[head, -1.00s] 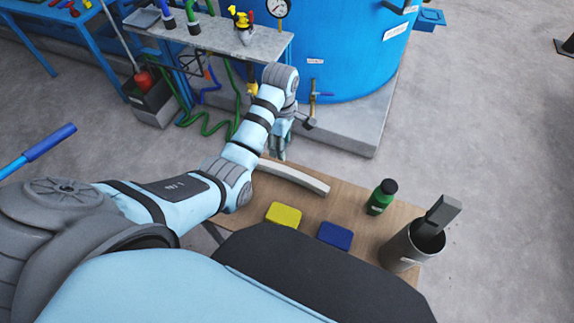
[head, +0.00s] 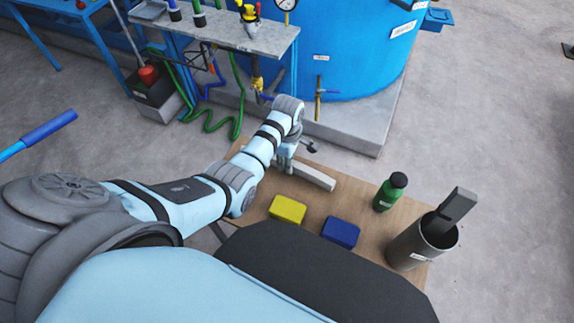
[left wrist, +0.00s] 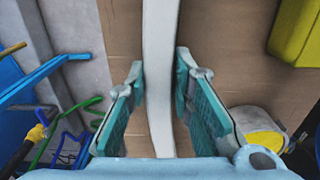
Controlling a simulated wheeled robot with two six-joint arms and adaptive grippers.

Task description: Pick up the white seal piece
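The white seal piece (head: 314,177) is a long, slightly curved pale strip lying on the wooden table (head: 355,205). In the left wrist view the white seal piece (left wrist: 160,70) runs from top to bottom between my fingers. My left gripper (left wrist: 160,95) is open, with one teal finger on each side of the strip and gaps visible beside it. In the head view my left gripper (head: 285,165) is low at the strip's left end and hides that end. My right gripper is not in view.
A yellow block (head: 287,209) and a blue block (head: 340,232) lie in front of the strip. A green bottle (head: 390,191) and a grey metal cylinder (head: 420,245) with a grey bar in it stand to the right. The blue tank (head: 345,50) rises behind the table.

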